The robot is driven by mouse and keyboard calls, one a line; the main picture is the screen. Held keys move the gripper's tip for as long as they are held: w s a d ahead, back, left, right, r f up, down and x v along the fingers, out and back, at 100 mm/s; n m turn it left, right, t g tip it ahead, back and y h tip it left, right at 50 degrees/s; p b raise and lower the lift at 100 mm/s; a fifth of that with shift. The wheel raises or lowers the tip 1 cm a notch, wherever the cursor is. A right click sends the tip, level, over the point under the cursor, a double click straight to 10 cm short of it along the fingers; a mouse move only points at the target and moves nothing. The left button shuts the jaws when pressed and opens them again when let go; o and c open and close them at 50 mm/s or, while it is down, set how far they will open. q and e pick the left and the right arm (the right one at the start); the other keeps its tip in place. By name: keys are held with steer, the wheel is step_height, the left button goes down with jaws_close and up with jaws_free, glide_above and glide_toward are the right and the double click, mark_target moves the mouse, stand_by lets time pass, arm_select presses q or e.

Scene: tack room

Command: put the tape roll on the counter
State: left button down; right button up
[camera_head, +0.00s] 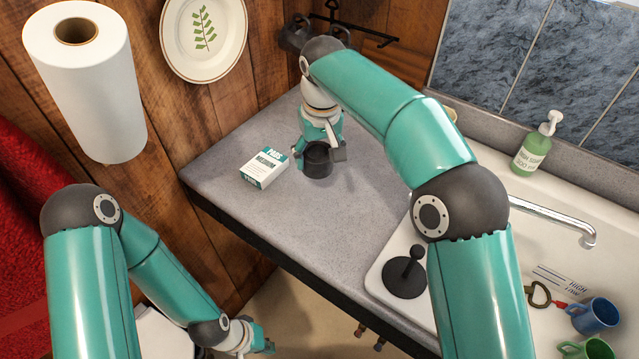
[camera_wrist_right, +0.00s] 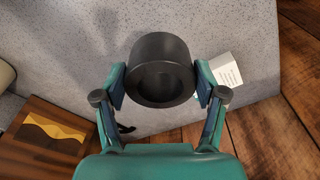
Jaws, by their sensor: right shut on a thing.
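The tape roll (camera_head: 317,160) is a black, short cylinder over the grey counter (camera_head: 345,215), at the far left part. My right gripper (camera_head: 322,152) reaches down from above and is shut on it. In the right wrist view the roll (camera_wrist_right: 160,55) sits between the two fingers of the gripper (camera_wrist_right: 162,82), one on each side. I cannot tell whether the roll touches the counter or is held just above it. My left gripper (camera_head: 262,343) is low at the bottom of the head view, in front of the counter; its fingers are too small to judge.
A white and teal box (camera_head: 264,168) stands on the counter just left of the roll. The sink (camera_head: 590,235) with a tap, a plunger-like black thing (camera_head: 405,275) and cups are to the right. A soap bottle (camera_head: 537,145) stands behind. The counter's front middle is clear.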

mark_target(320, 158)
steer(key=shift+s+f, duration=0.15)
steer(key=shift+f, duration=3.4)
steer(key=o, duration=1.3)
steer(key=shift+f, duration=0.15)
steer(key=shift+o, duration=0.2)
steer(key=r, duration=0.4)
steer(key=s+r, duration=0.1)
steer(key=r, duration=0.7)
steer(key=shift+s+d+r, duration=0.15)
steer(key=shift+s+d, duration=0.05)
steer(key=shift+d, duration=0.05)
